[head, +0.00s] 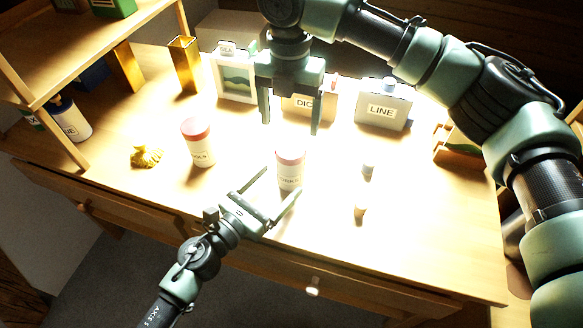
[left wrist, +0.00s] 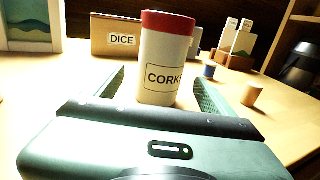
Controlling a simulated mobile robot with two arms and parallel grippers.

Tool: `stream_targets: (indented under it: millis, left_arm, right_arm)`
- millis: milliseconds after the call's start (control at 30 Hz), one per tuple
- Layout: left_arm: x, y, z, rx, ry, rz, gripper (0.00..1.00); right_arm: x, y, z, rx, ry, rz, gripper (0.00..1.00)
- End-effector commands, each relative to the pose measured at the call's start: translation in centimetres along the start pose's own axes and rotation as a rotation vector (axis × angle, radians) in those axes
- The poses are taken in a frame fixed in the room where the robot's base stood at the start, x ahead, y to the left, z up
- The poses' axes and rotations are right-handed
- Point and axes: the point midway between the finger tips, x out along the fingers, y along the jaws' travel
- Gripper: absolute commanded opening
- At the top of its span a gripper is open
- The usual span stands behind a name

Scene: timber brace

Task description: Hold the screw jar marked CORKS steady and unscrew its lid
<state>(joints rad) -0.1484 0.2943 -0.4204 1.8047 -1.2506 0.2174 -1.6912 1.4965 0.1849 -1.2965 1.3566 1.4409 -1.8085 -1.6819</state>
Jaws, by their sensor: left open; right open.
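The screw jar marked CORKS (head: 290,172) is white with a red lid and stands upright on the table; its label reads clearly in the left wrist view (left wrist: 162,75). My left gripper (head: 282,181) is open, low over the table, with its fingers pointing at the jar. In the left wrist view the jar stands between the two spread fingers, with visible gaps beside it. My right gripper (head: 290,126) is open and empty, fingers pointing down, above the jar's lid in the head view. Its exact height over the lid is hard to tell.
A similar red-lidded jar (head: 199,145) stands to the left, beside a yellow lumpy object (head: 146,156). Two small cylinders (head: 368,171) (head: 360,210) stand to the right. Behind are a DICE box (left wrist: 117,38) and a LINE box (head: 383,112). The table front is clear.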

Motion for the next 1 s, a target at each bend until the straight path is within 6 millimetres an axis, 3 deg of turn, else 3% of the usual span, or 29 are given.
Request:
stream_targets:
  millis: [100, 333, 767, 1000]
  left_arm:
    - [2.4, 0.1, 0.1, 0.001, -0.002, -0.001, 0.85]
    - [5.3, 0.1, 0.0, 0.001, -0.001, 0.001, 0.85]
    - [6.2, 0.0, 0.0, 0.000, 0.000, 0.000, 0.85]
    - [6.2, 0.0, 0.0, 0.000, 0.000, 0.000, 0.18]
  right_arm:
    - [0.0, 0.0, 0.0, 0.001, 0.000, 0.000, 0.80]
    - [0.0, 0.0, 0.0, 0.001, 0.000, 0.000, 0.80]
    - [0.0, 0.0, 0.0, 0.000, 0.000, 0.000, 0.80]
    - [0.0, 0.0, 0.0, 0.000, 0.000, 0.000, 0.80]
